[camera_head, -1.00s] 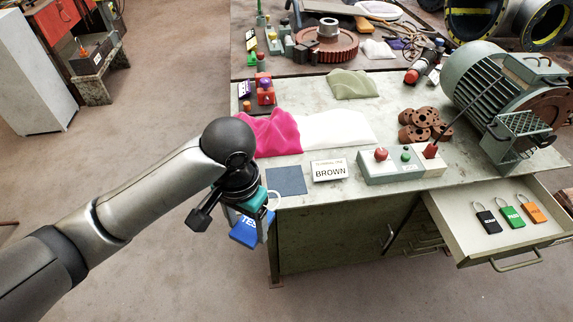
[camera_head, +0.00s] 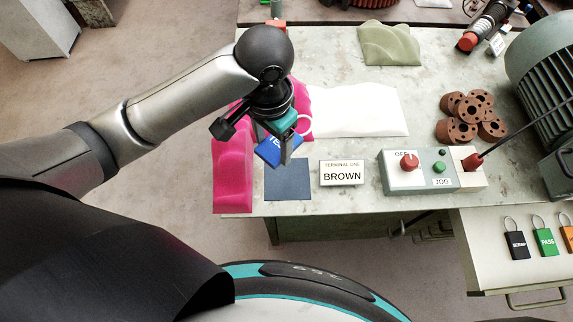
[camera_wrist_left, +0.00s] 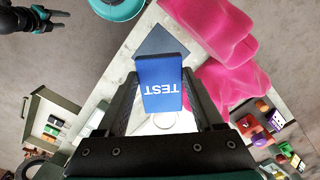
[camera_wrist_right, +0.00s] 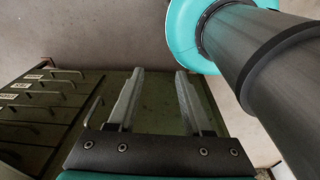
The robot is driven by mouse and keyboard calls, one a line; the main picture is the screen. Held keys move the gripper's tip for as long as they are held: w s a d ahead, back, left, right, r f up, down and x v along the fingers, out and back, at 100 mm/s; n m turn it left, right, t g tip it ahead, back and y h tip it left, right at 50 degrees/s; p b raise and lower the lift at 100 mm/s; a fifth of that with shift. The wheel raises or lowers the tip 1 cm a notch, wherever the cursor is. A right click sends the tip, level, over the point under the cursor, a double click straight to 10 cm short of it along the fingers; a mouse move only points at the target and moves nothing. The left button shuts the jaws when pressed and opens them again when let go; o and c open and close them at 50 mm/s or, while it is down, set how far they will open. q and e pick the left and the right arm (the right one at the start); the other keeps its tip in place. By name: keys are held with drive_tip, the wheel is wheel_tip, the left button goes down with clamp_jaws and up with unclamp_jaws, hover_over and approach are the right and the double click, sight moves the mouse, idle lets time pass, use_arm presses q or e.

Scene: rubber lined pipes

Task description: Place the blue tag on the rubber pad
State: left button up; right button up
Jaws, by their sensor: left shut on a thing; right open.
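The blue tag (camera_head: 278,151), marked TEST, is held in my left gripper (camera_head: 285,148), which is shut on it. It also shows between the left fingers in the left wrist view (camera_wrist_left: 160,85). The rubber pad (camera_head: 288,180) is a flat dark blue-grey square at the bench's front edge, left of the BROWN sign. The tag is over the pad's upper left side in the head view, apart from it as far as I can tell. In the left wrist view part of the pad (camera_wrist_left: 165,42) shows behind the tag. My right gripper (camera_wrist_right: 158,75) is open and empty, facing a green drawer cabinet.
The BROWN sign (camera_head: 342,173) stands right of the pad, then a switch box (camera_head: 404,174) with a lever. Pink cloth (camera_head: 233,175) lies close on the left, white cloth (camera_head: 360,112) behind. An open drawer (camera_head: 485,262) with tags juts out at lower right.

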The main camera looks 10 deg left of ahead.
use_arm(q)
wheel_tip(320, 180, down, 7)
drive_tip(key=b, duration=0.3)
hover_over(276, 190)
wheel_tip(276, 190, down, 7)
drive_tip(key=shift+f, duration=2.65)
use_arm(e)
drive_tip(key=shift+s+d+f, duration=0.1)
drive_tip(key=shift+s+f, duration=0.15)
drive_tip(key=shift+f, duration=0.4)
drive_tip(key=shift+s+a+f, duration=0.1)
drive_tip(key=shift+s+f, duration=0.1)
drive_tip(key=shift+f, duration=0.4)
drive_tip(key=shift+s+d+f, duration=0.1)
drive_tip(key=shift+s+f, duration=0.15)
drive_tip(key=shift+f, duration=0.4)
use_arm(q)
drive_tip(key=shift+f, duration=0.1)
drive_tip(key=o, duration=1.3)
drive_tip(key=shift+o, duration=0.2)
wheel_tip(276, 190, up, 12)
drive_tip(key=p, duration=0.2)
use_arm(e)
wheel_tip(276, 190, up, 2)
drive_tip(key=shift+r, duration=0.25)
